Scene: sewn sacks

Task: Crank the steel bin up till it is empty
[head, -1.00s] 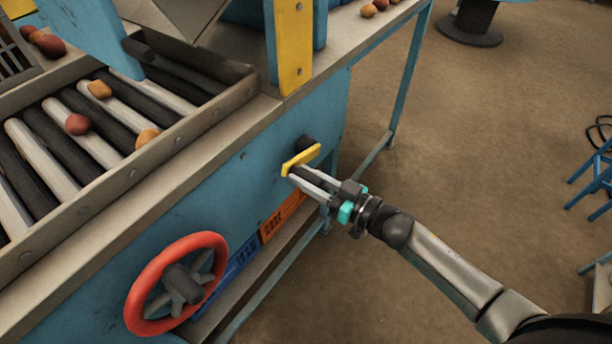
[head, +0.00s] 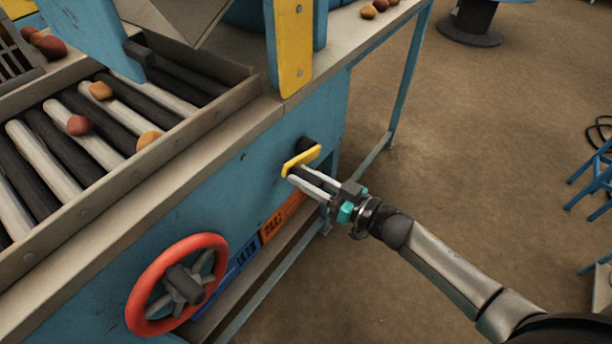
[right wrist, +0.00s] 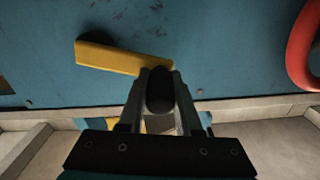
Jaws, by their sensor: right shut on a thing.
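The crank has a yellow arm (head: 302,160) on the blue side panel of the machine, with its dark hub behind the upper right end. My right gripper (head: 303,181) is shut on the crank's dark handle; in the right wrist view the black handle (right wrist: 160,92) sits between the two fingers, beside the yellow arm (right wrist: 112,58). A grey metal bin (head: 190,16), which looks like the steel bin, shows at the top edge, tilted above the rollers. Most of it is cut off, so its contents are hidden. My left gripper is not in view.
A red handwheel (head: 146,290) is on the same panel, lower left of the crank. Several potato-like lumps lie on the roller bed (head: 65,155) and on the far ledge (head: 345,35). A yellow post (head: 294,50) stands above the crank. The floor at right is mostly clear.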

